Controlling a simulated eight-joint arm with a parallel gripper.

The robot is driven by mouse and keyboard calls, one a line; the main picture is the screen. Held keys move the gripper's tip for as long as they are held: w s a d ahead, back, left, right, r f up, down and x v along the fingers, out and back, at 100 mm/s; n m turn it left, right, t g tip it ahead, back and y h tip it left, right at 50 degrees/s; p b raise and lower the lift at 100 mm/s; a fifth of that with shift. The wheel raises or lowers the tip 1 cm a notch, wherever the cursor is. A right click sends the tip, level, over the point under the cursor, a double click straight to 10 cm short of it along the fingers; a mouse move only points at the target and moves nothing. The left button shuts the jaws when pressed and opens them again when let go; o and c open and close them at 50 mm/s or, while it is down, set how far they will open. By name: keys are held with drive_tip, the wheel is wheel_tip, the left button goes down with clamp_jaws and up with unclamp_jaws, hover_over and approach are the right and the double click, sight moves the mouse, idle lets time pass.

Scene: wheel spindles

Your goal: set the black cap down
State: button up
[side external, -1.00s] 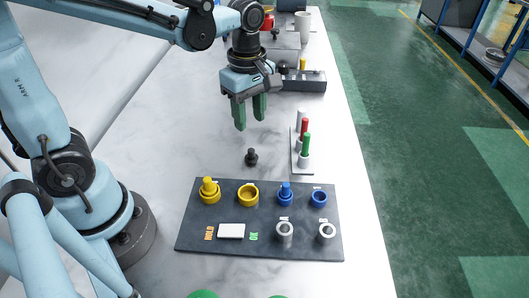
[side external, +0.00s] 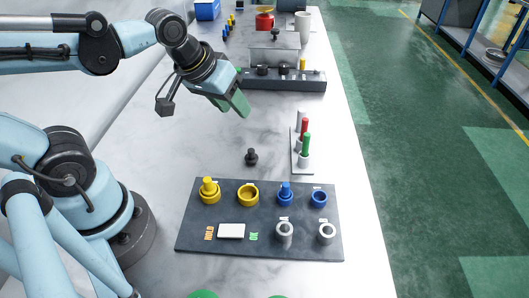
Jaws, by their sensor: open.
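The small black cap (side external: 251,157) stands upright on the white marbled table, just behind the dark board. Nothing touches it. My gripper (side external: 240,106) has green fingers and is open and empty. It is above the table, behind and a little left of the cap, tilted toward the lower right. The fingers overlap in this view, so the gap between them is hard to see.
The dark board (side external: 262,250) holds yellow, blue and grey ring holders, some with pegs. A white rack (side external: 295,162) with red and green pegs stands right of the cap. A dark block (side external: 301,83) and a grey box (side external: 273,58) stand farther back.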

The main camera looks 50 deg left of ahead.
drive_tip(key=m, duration=0.1)
drive_tip(key=m+t, duration=0.1)
drive_tip(key=m, duration=0.1)
drive_tip(key=shift+s+a+f, duration=0.1)
drive_tip(key=shift+s+a, duration=0.05)
drive_tip(key=shift+s, duration=0.1)
